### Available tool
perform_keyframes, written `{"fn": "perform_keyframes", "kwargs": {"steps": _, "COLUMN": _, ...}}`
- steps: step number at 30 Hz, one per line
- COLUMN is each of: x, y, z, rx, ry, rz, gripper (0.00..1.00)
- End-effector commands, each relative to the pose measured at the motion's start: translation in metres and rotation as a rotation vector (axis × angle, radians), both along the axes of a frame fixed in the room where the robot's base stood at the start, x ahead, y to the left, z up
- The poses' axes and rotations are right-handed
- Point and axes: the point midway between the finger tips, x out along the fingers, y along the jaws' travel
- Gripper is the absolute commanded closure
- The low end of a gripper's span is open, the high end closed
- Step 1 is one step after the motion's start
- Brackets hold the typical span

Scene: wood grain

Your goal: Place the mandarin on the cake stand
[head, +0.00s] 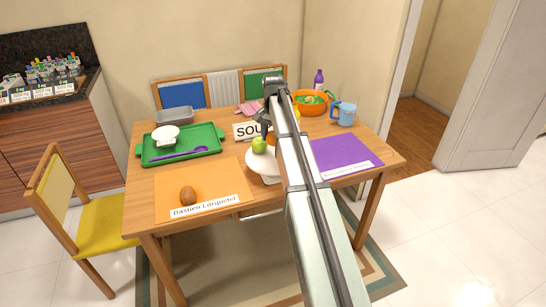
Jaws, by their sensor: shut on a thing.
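The white cake stand (258,163) stands near the middle of the table, partly hidden behind my arm. A green apple (259,146) is on the cake stand. My gripper (269,129) is just above the stand, behind and a little right of the apple. It is shut on the mandarin (270,138), of which only a small orange patch shows. My arm and the apple hide the rest. I cannot tell whether the mandarin touches the stand.
A "SOU…" sign (245,131) stands close behind the stand. A green tray (215,151) is left, an orange mat (168,207) with a brown egg-shaped item front left. A purple mat (345,153), blue mug (346,114) and orange bowl (312,107) are right.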

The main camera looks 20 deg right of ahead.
Motion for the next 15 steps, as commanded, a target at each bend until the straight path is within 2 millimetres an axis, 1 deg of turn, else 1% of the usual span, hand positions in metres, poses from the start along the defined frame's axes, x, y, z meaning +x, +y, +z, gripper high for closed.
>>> {"fn": "perform_keyframes", "kwargs": {"steps": 1, "x": 0.014, "y": -0.009, "z": 0.005, "rx": 0.000, "ry": 0.000, "rz": -0.076, "gripper": 0.69}}
{"fn": "perform_keyframes", "kwargs": {"steps": 6, "x": 0.036, "y": -0.026, "z": 0.014, "rx": 0.000, "ry": 0.000, "rz": -0.336, "gripper": 0.69}}
{"fn": "perform_keyframes", "kwargs": {"steps": 15, "x": 0.061, "y": -0.042, "z": 0.024, "rx": 0.001, "ry": 0.000, "rz": -0.769, "gripper": 0.69}}
